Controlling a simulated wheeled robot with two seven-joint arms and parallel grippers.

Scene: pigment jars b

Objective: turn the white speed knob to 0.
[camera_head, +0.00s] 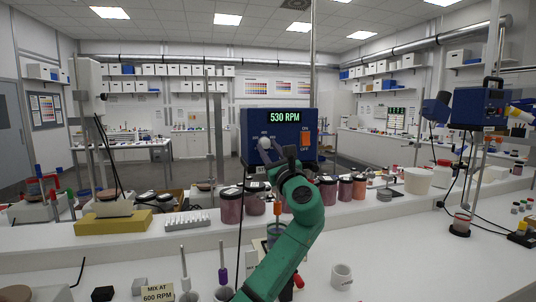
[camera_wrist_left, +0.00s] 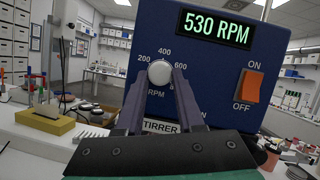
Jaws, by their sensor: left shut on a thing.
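The white speed knob (camera_wrist_left: 159,73) sits on the front of a blue stirrer box (camera_wrist_left: 140,35), with the numbers 200, 400 and 600 around it. The knob also shows in the head view (camera_head: 265,143). The display (camera_wrist_left: 216,28) reads 530 RPM in green. My left gripper (camera_wrist_left: 158,80) is shut on the knob, one finger on each side of it. In the head view my left gripper (camera_head: 273,155) reaches up to the box front from below. I cannot make out a pointer mark on the knob. My right gripper is not in view.
An orange ON/OFF switch (camera_wrist_left: 248,86) is to the right of the knob. Several dark-lidded pigment jars (camera_head: 328,190) stand below the box. A card (camera_head: 158,292) reading MIX AT 600 RPM stands on the front bench. A white mug (camera_head: 342,277) stands right of my arm.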

